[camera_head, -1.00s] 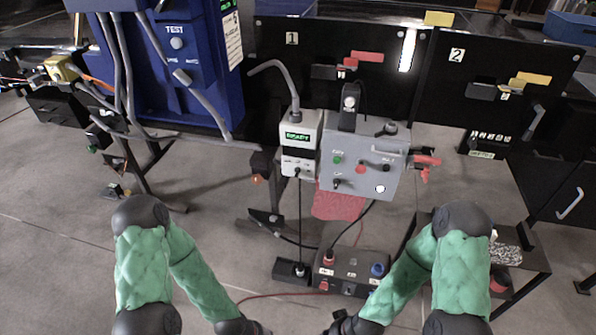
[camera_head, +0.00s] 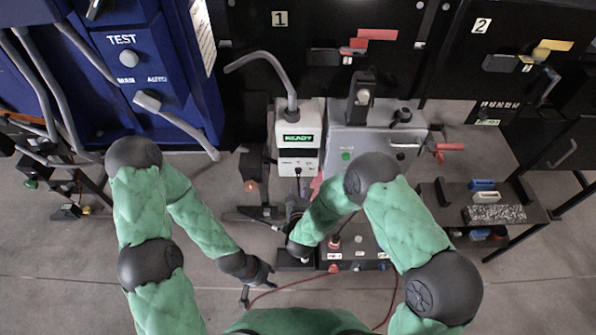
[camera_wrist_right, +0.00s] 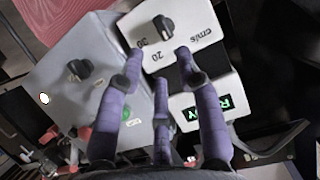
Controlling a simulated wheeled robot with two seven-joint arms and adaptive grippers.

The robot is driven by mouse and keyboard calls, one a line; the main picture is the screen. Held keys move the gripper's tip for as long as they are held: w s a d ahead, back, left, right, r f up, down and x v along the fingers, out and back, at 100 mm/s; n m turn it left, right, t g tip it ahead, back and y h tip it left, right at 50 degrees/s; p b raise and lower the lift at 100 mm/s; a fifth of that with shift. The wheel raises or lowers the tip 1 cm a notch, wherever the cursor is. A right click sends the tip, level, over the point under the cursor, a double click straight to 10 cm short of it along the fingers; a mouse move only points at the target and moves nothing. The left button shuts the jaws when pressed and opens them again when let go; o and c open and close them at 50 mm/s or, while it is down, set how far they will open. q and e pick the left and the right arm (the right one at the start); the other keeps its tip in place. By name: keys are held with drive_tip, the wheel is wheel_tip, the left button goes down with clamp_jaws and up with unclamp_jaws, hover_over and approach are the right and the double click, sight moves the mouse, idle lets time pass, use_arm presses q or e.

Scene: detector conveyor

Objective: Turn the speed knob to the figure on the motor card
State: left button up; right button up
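The white controller box (camera_head: 298,122) shows a green READY display in the head view. In the right wrist view its black speed knob (camera_wrist_right: 163,25) stands on the white face (camera_wrist_right: 205,45) near the figures 20 and 30 and "cm/s". My right gripper (camera_wrist_right: 160,60) is open, its purple fingers spread just short of the knob and not visibly touching it. In the head view the right gripper (camera_head: 297,204) is below the white box, partly behind my arm. My left gripper (camera_head: 262,282) is open and empty, low over the floor. I cannot identify the motor card.
A grey control box (camera_head: 375,137) with its own black knob (camera_wrist_right: 80,69) adjoins the white box. A dark box with red buttons (camera_head: 356,245) sits below. A blue TEST cabinet (camera_head: 150,60) stands left, with grey hoses. A black shelf (camera_head: 505,215) is at right.

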sight(298, 173)
drive_tip(key=b+x, duration=0.2)
drive_tip(key=x, duration=0.7)
drive_tip(key=shift+w+f, duration=0.2)
drive_tip(key=shift+w, duration=0.05)
drive_tip(key=shift+c, duration=0.3)
clamp_jaws()
